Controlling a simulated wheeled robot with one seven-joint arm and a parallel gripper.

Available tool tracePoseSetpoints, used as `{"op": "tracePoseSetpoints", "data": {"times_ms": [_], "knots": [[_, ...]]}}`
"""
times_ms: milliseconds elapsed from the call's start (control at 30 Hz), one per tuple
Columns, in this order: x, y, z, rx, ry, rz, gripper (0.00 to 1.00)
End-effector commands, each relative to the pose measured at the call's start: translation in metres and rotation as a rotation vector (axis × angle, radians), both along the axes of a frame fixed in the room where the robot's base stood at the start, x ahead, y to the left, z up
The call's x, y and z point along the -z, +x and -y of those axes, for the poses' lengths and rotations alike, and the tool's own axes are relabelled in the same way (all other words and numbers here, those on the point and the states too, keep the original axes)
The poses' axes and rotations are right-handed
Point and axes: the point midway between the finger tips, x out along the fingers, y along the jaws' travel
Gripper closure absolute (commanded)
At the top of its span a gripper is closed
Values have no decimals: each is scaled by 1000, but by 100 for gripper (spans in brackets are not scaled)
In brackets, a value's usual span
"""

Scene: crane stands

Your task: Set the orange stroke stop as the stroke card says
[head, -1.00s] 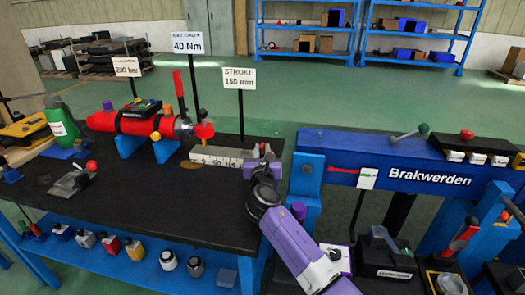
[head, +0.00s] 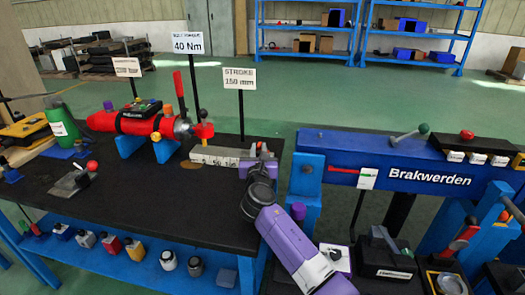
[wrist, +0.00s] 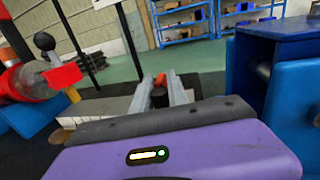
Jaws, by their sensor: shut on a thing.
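The stroke card (head: 240,78) stands on a thin post behind the bench and reads "STROKE 150 mm". Below it a pale grey scale bar (head: 213,154) with dark markings lies along the bench; the markings are too small to read surely. My gripper (head: 259,151) is at the bar's right end. In the wrist view my gripper (wrist: 166,92) has its two grey fingers shut on the orange stroke stop (wrist: 160,79), whose orange top shows between them above a dark part.
A red cylinder (head: 128,121) on blue cradles lies left of the bar, with a red upright lever (head: 178,95) near it. A blue beam (head: 350,150) marked "Brakwerden" stands close on the right. The black bench top (head: 150,200) is clear in front of the bar.

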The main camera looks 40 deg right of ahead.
Motion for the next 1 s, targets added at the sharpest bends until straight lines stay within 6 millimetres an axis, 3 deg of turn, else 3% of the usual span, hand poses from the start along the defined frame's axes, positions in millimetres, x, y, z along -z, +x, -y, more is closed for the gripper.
{"op": "tracePoseSetpoints", "data": {"times_ms": [200, 533, 567, 667, 1000], "knots": [[0, 26, -20, 0, -2, -1, 100], [0, 29, -22, 2, 0, 0, 100], [0, 29, -22, 2, 0, 0, 77], [0, 29, -22, 1, 0, 0, 60], [-1, 28, -25, -2, 1, 1, 60]]}}
